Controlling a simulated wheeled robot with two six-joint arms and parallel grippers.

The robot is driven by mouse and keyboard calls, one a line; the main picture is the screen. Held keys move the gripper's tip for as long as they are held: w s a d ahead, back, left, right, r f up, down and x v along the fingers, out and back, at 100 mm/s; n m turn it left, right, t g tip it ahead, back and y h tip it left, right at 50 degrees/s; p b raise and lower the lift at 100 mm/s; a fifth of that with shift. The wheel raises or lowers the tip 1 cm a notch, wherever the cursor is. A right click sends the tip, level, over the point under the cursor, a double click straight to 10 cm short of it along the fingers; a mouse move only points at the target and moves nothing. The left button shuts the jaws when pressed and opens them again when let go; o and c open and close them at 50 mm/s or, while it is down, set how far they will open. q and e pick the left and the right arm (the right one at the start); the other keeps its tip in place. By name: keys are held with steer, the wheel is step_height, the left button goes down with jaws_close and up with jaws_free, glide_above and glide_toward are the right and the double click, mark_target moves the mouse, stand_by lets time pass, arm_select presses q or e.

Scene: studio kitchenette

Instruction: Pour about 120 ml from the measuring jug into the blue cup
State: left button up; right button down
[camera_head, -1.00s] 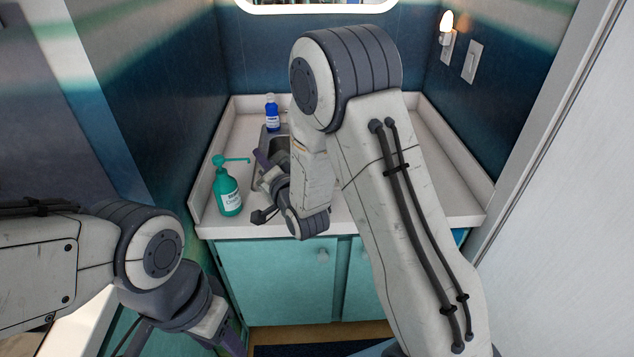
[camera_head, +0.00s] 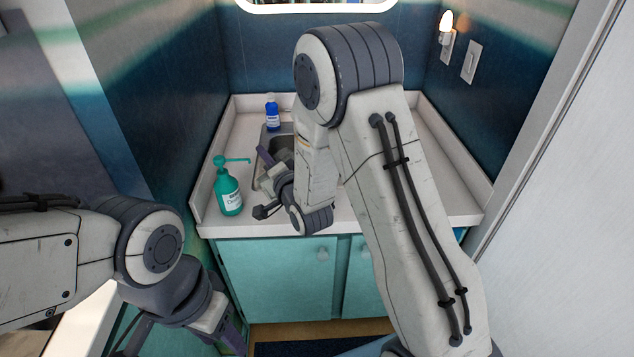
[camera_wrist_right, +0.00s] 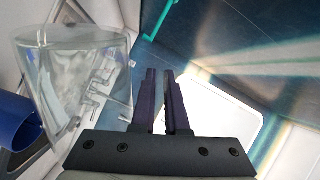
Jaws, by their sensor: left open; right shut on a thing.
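The clear measuring jug (camera_wrist_right: 75,85) shows large at the left of the right wrist view, tilted in that picture. My right gripper (camera_wrist_right: 165,75) has its dark fingers nearly together beside the jug and is shut on it; the exact contact is hard to see. The blue cup (camera_wrist_right: 15,122) is partly cut off at the left edge, close to the jug. In the head view my right gripper (camera_head: 264,156) is over the sink, and my arm hides the jug and cup. My left gripper (camera_head: 236,338) is low at the bottom, open and apart from the counter. The liquid level is unclear.
A green pump bottle (camera_head: 229,192) stands at the counter's left front, its spout near my right gripper. A blue bottle (camera_head: 272,117) stands behind the sink (camera_head: 283,140). Walls close in both sides. The counter's right part (camera_head: 445,180) looks clear.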

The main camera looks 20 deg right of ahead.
mark_target(262, 178)
steer(key=f+n+b, duration=0.1)
steer(key=b, duration=0.1)
steer(key=a+f+n+b, duration=0.1)
steer(key=b, duration=0.1)
steer(key=a+f+n+b, duration=0.1)
steer(key=f+b, duration=0.1)
steer(key=shift+s+a+f, duration=0.1)
steer(key=shift+s, duration=0.05)
steer(key=shift+n+h, duration=0.3)
steer(key=shift+s+a+f+n+b, duration=0.1)
steer(key=shift+a+f+n+b, duration=0.1)
steer(key=shift+f+n+b, duration=0.35)
steer(key=shift+a+f+n+b, duration=0.2)
steer(key=shift+f+b, duration=0.15)
steer(key=shift+b, duration=0.35)
steer(key=shift+a+f+n+b, duration=0.3)
steer(key=shift+f+n+b, duration=0.05)
steer(key=shift+n+b, duration=0.25)
